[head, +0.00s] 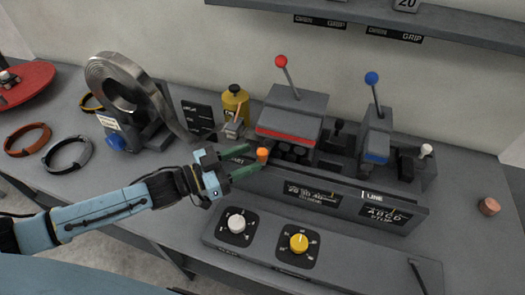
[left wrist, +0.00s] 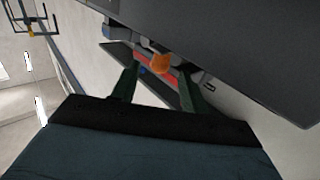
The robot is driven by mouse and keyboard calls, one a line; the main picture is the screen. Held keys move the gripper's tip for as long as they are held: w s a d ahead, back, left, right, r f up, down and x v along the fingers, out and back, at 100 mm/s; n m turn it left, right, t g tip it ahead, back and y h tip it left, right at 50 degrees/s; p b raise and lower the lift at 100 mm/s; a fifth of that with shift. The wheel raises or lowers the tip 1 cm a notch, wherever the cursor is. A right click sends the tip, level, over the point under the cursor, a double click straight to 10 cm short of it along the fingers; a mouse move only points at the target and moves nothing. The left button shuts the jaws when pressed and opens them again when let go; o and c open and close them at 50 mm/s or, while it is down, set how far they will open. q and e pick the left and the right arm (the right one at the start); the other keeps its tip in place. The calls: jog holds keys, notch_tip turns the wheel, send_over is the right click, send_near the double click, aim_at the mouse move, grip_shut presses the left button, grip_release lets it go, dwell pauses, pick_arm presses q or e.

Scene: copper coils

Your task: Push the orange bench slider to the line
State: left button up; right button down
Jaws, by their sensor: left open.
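The orange slider knob (head: 262,155) stands at the left end of the bench's long dark rail (head: 345,198), near a "START" label that is partly covered. A short white mark with the label "LINE" (head: 373,197) is farther right on the rail's front. My left gripper (head: 249,162) is open, its green fingers reaching the knob from the left. In the left wrist view the orange knob (left wrist: 160,62) appears between the two finger ends (left wrist: 158,80). I cannot tell whether a finger touches it. My right gripper is not in view.
A press with a red-knobbed lever (head: 290,118) and one with a blue-knobbed lever (head: 376,140) stand behind the rail. A panel with a white dial (head: 237,223) and a yellow dial (head: 299,242) lies in front. A metal coil (head: 112,82) stands at left.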

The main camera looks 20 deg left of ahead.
aim_at(263, 153)
pick_arm(q)
jog(key=x, duration=0.4)
jog(key=shift+w+d, duration=0.3)
grip_shut()
